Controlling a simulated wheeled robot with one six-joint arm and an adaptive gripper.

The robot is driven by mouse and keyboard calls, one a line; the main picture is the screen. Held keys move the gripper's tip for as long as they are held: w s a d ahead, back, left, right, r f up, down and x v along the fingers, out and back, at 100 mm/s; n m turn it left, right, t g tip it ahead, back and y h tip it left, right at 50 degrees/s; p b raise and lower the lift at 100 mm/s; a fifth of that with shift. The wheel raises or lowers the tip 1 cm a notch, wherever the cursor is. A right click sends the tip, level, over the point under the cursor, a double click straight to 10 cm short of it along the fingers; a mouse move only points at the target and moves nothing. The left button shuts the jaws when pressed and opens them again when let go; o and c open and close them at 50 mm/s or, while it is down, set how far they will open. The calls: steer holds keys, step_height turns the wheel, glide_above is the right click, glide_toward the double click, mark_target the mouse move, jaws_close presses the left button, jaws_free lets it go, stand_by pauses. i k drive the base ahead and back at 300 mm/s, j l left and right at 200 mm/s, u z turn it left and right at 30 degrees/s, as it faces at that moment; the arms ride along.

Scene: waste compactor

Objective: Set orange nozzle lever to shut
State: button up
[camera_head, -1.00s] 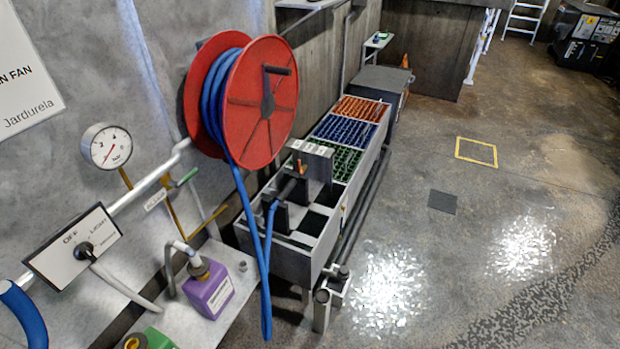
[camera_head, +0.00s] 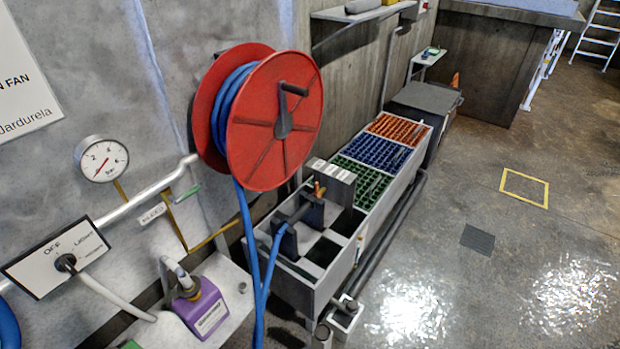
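The orange nozzle lever (camera_head: 319,188) is a small upright piece on the hose nozzle, above the open front section of the long grey trough (camera_head: 317,290). The nozzle (camera_head: 298,214) rests in dark holders, and the blue hose (camera_head: 247,240) runs from it to the red reel (camera_head: 275,130). The lever is too small to tell whether it stands at open or shut. A labelled grey block (camera_head: 335,178) stands just behind it. My gripper is not in view.
A purple container (camera_head: 204,312) stands on a pale shelf at the lower left. A gauge (camera_head: 102,159) and switch box (camera_head: 57,257) are on the wall. A dark pipe (camera_head: 392,230) runs along the trough's right side. The floor to the right is open.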

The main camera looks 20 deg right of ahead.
mark_target(316, 192)
steer(key=i+l+u, duration=0.1)
steer(key=l, duration=0.25)
steer(key=i+l+u, duration=0.1)
steer(key=l, duration=0.3)
steer(key=i+l+u, duration=0.1)
steer(key=i+l, duration=0.15)
steer(key=l, duration=0.15)
steer(key=i+l+u, duration=0.1)
steer(key=l, duration=0.3)
steer(key=i+l+u, duration=0.15)
steer(key=l, duration=0.25)
steer(key=l+u, duration=0.1)
steer(key=l, duration=0.3)
steer(key=i+l+u, duration=0.25)
steer(key=l, duration=0.4)
steer(key=i+l+u, duration=0.1)
steer(key=i+l, duration=0.15)
steer(key=i+l+u, duration=0.15)
steer(key=l, duration=0.25)
steer(key=i+l+u, duration=0.1)
steer(key=l, duration=0.3)
steer(key=j+u, duration=0.1)
steer(key=u, duration=0.45)
steer(key=i, duration=0.05)
